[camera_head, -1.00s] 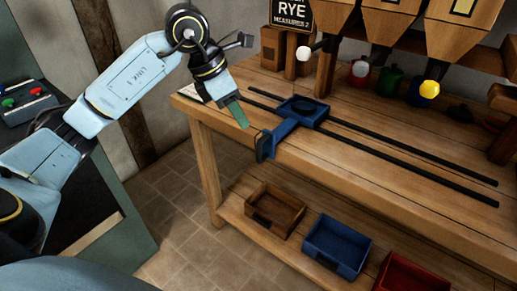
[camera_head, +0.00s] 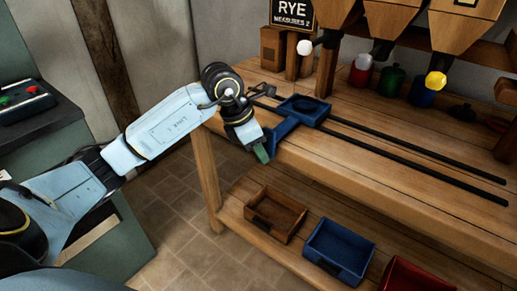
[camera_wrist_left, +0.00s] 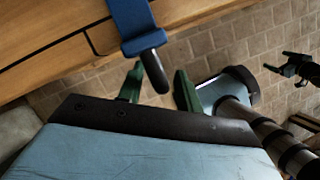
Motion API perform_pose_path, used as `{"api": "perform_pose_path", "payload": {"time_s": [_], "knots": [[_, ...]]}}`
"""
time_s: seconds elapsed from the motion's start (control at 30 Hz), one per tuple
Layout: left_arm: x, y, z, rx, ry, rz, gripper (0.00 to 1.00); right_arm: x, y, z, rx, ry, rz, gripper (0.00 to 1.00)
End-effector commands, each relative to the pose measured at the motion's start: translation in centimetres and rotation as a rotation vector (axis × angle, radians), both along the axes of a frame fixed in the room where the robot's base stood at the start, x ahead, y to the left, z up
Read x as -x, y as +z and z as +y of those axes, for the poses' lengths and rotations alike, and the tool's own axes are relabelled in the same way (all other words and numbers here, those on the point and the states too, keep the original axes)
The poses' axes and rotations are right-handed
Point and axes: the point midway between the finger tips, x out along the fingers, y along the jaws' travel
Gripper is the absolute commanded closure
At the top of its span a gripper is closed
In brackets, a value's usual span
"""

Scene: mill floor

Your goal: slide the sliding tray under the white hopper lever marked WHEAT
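The blue sliding tray (camera_head: 318,106) sits on two black rails at the left part of the bench top, its arm reaching over the front edge. The tray's dark handle (camera_wrist_left: 154,72) hangs at the end of that arm in the left wrist view. My left gripper (camera_head: 262,153) is at the handle, largely covering it in the head view. In the wrist view its green fingers (camera_wrist_left: 160,88) are apart, with the handle between them and gaps showing. Lever knobs show white (camera_head: 305,47) and yellow (camera_head: 436,81) below the hoppers. No WHEAT marking is readable.
A sign (camera_head: 292,13) reads RYE, MEASURES 2. Red, green (camera_head: 394,84) and blue canisters stand behind the rails. Brown (camera_head: 275,213), blue (camera_head: 338,250) and red bins sit on the lower shelf. The rails right of the tray look clear.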

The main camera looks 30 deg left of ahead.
Motion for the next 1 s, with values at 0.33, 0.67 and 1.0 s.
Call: {"api": "perform_pose_path", "payload": {"time_s": [0.33, 0.67, 1.0], "knots": [[0.0, 0.0, 0.0, 0.000, 0.000, 0.000, 0.83, 0.0, 0.0, 0.0, 0.000, 0.000, 0.000, 0.09], [0.0, 0.0, 0.0, -0.001, -0.001, 0.001, 1.00, 0.0, 0.0, 0.0, 0.000, 0.001, 0.000, 0.09], [0.3, 0.1, -4.3, 0.000, -0.005, 0.000, 1.00, 1.0, -1.7, -1.3, 0.015, -0.003, 0.016, 0.09]]}}
